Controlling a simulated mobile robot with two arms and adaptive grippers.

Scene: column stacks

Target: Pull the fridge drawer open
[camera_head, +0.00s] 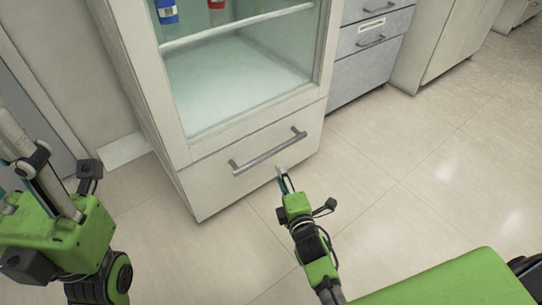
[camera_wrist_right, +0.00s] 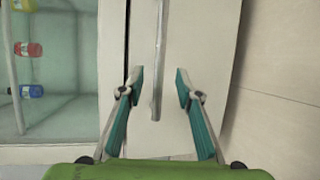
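The fridge drawer (camera_head: 240,185) is the pale front panel under the glass compartment, with a long grey bar handle (camera_head: 268,152). The drawer front sits nearly flush with the cabinet in the head view. My right gripper (camera_head: 281,173) is just in front of and below the handle's right half. In the right wrist view its two teal-padded fingers (camera_wrist_right: 159,88) are apart, with the lower end of the handle (camera_wrist_right: 157,75) showing between them.
The fridge's glass section (camera_head: 240,75) holds a blue-labelled bottle (camera_head: 167,12) and a red one (camera_head: 216,4); a yellow one (camera_wrist_right: 25,5) shows in the wrist view. Grey drawers (camera_head: 365,70) stand at right. The tiled floor (camera_head: 400,170) before the fridge is clear.

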